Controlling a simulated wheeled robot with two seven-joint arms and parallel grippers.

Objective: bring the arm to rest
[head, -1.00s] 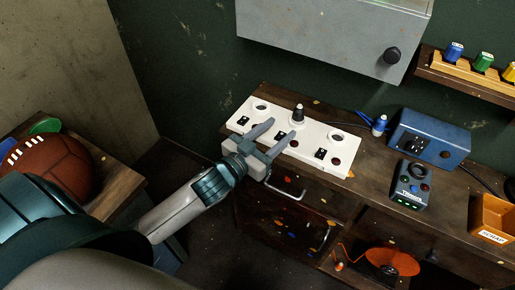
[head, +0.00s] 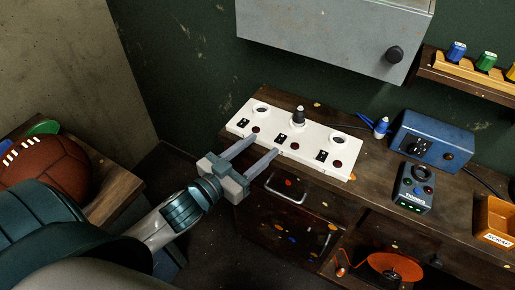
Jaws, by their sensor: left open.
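My left gripper (head: 257,153) is in the head view, its arm coming in from the lower left. Its two grey fingers are spread apart with nothing between them. The fingertips are at the front edge of a white panel (head: 308,157) on the wooden bench; I cannot tell whether they touch it. The panel has round sockets, small black switches and dark red buttons. A black-and-white plug (head: 298,116) stands upright in its middle socket. My right gripper is not in view.
A leather ball (head: 50,170) sits on a wooden surface at left. A grey cabinet (head: 330,35) hangs above the bench. A blue box (head: 432,140), a dark handheld device (head: 412,188) and an orange scrap bin (head: 494,222) are at right. An orange reel (head: 392,267) lies below.

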